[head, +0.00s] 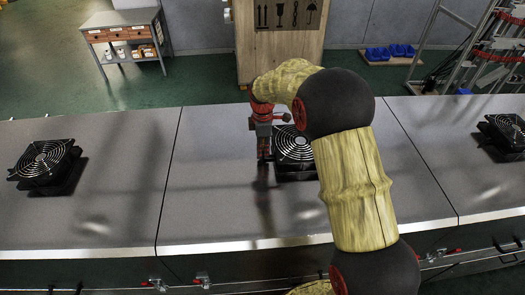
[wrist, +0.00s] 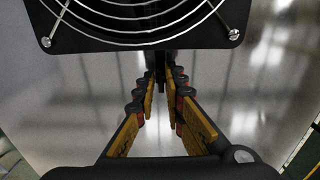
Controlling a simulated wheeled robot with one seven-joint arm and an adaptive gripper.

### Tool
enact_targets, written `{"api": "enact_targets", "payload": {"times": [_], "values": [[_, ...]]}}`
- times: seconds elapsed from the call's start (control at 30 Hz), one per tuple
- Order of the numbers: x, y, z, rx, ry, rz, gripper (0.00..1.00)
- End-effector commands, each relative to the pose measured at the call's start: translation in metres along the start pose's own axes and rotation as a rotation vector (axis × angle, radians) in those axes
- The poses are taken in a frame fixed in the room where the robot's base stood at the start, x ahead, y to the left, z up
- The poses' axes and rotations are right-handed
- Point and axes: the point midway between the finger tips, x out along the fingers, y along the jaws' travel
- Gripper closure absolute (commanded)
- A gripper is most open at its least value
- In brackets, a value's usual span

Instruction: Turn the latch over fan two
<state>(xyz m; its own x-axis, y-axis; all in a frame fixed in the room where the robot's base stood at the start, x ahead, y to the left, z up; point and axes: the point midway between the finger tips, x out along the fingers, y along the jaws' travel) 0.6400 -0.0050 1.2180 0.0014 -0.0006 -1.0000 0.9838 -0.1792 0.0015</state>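Three black fans with wire guards sit on the grey metal top: a left fan (head: 45,158), a middle fan (head: 293,146) and a right fan (head: 508,129). My arm partly covers the middle one. My gripper (head: 264,157) points down just left of the middle fan. In the wrist view my gripper (wrist: 161,80) has its fingers apart, below the edge of a fan (wrist: 140,22). A dark narrow shape lies between the tips, and I cannot tell what it is. Small latches (head: 155,284) with red parts line the front edge. I cannot tell which belongs to fan two.
A wooden crate (head: 280,50) stands behind the metal top. A small table with drawers (head: 122,34) is at the back left, and blue bins (head: 390,52) are at the back right. The metal top (head: 110,200) is clear between the left and middle fans.

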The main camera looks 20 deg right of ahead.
Motion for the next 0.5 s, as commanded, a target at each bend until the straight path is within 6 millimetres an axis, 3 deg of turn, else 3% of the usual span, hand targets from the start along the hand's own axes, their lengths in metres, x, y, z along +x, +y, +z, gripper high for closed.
{"api": "enact_targets", "payload": {"times": [0.2, 0.5], "values": [[0.0004, -0.0004, 0.0000, 0.001, 0.000, -0.001, 0.75], [-0.0008, -0.0004, -0.0001, 0.001, 0.000, -0.001, 0.75]]}}
